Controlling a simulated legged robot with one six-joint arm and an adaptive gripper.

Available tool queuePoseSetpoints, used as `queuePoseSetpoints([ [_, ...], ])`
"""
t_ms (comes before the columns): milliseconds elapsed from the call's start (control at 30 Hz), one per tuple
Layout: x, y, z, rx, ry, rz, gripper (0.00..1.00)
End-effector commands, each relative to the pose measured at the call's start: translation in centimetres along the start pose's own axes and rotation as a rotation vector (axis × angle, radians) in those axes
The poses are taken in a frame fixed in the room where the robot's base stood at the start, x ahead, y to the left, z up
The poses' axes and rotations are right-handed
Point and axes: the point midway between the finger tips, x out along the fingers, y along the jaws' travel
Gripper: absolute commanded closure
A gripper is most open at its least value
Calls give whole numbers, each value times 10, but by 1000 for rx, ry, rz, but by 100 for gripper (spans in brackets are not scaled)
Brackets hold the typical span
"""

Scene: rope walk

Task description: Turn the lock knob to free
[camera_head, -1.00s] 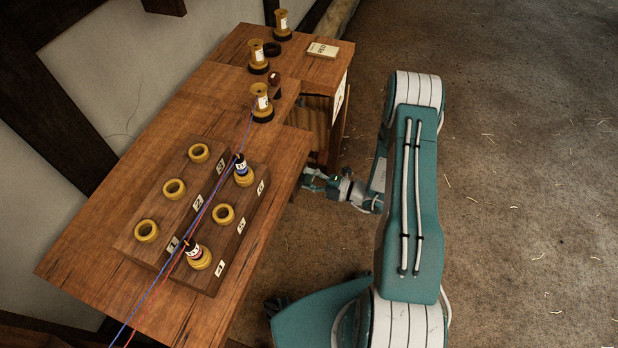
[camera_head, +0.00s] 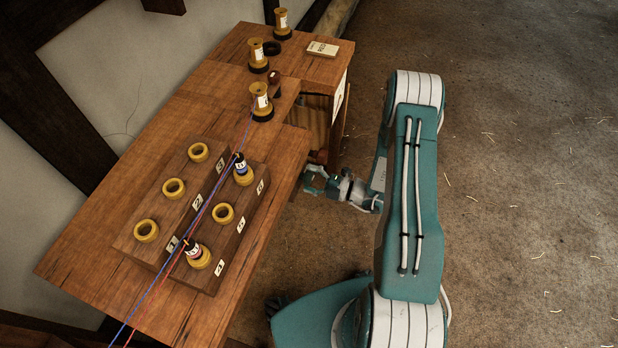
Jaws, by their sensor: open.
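My gripper (camera_head: 314,181) is open and empty beside the right edge of the wooden bench, lower than its top. I cannot make out for certain which part is the lock knob. A small dark red rounded piece (camera_head: 274,77) sits on the bench between the standing spools. Another small brown piece (camera_head: 320,156) shows below the bench top, just beyond my gripper; its shape and any marking are too small to tell. My gripper appears apart from both pieces.
The bench (camera_head: 120,240) carries a block (camera_head: 225,250) with numbered spool seats. Red and blue cords (camera_head: 152,290) run across it. Bobbins (camera_head: 261,100) stand farther back, near a pale card (camera_head: 323,49). The floor (camera_head: 520,200) right of my arm is clear except for scattered straw.

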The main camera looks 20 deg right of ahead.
Motion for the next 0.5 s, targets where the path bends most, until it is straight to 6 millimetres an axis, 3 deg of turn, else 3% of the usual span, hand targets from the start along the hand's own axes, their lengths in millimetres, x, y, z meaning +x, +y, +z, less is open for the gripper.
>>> queuePoseSetpoints([
  [233, -14, 1, 1, -1, -3, 2, 6],
  [500, -66, 0, 2, -1, -6, 2, 6],
])
